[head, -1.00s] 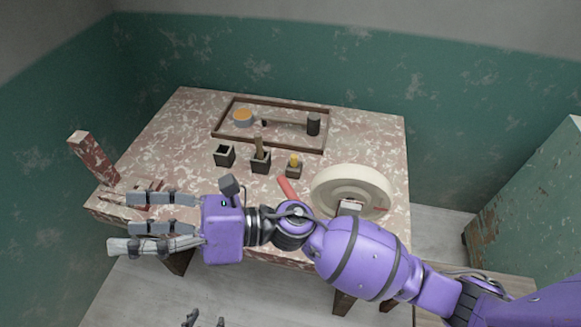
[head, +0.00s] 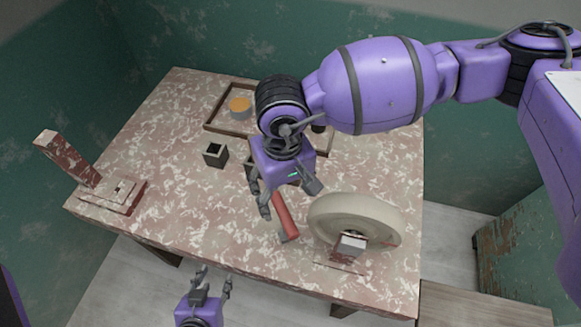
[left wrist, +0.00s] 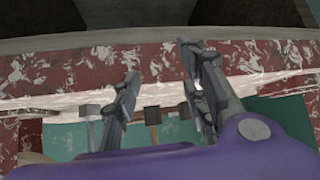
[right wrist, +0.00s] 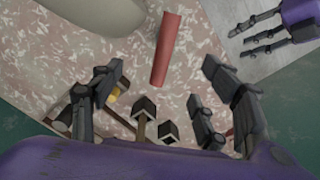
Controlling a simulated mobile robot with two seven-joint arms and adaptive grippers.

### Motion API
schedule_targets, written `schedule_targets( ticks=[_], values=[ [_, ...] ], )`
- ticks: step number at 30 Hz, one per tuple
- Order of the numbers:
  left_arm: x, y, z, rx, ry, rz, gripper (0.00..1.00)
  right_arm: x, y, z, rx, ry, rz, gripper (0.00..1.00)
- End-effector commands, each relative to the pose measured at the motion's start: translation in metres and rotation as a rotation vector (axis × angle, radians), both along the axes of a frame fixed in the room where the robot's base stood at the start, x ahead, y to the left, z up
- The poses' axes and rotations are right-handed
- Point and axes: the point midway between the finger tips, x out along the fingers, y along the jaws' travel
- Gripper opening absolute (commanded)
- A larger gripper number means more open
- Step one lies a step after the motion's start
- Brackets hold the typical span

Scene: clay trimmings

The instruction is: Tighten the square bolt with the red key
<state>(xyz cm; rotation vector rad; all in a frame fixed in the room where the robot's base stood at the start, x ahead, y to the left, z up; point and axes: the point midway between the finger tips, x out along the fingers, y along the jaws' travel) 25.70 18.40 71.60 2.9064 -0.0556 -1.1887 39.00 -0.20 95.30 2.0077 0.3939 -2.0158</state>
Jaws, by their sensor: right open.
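The red key (head: 284,217) lies on the table left of the wheel, a red bar with a dark end. It also shows in the right wrist view (right wrist: 166,50), beyond my fingertips. My right gripper (head: 288,198) is open and empty, pointing down just above the key's far end. In the right wrist view my open right gripper (right wrist: 160,82) frames several small blocks behind the key. A small square peg, possibly the square bolt (head: 121,188), shows on the low block at the table's left. My left gripper (head: 214,278) is open and empty off the table's front edge.
A pale wheel (head: 330,222) on a stand is close right of the key. A leaning red-brown post (head: 68,158) stands at far left. A dark square holder (head: 215,155) and a rimmed tray (head: 215,123) are behind. The table's left middle is clear.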

Motion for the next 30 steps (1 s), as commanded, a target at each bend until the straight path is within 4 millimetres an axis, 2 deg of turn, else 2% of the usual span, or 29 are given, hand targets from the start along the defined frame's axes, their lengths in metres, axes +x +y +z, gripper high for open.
schedule_targets(
  ticks=[6,9,12,21,30],
  values=[
    [-0.045,0.017,-0.028,0.028,0.087,0.003,0.40,-0.001,0.000,-0.016,-0.001,0.006,0.001,0.69],
    [-0.057,0.021,-0.037,0.037,0.112,0.001,0.40,-0.002,0.000,-0.030,-0.001,0.007,0.000,0.69],
    [-0.057,0.022,-0.041,0.039,0.112,-0.001,0.40,-0.002,0.000,-0.045,0.000,0.009,-0.001,0.69],
    [-0.038,0.021,-0.045,0.035,0.069,0.015,0.40,-0.002,0.000,-0.085,0.001,0.009,0.000,0.69],
    [-0.045,0.024,-0.056,0.042,0.086,0.017,0.40,-0.001,0.000,-0.100,0.001,0.003,-0.001,0.69]
  ],
)
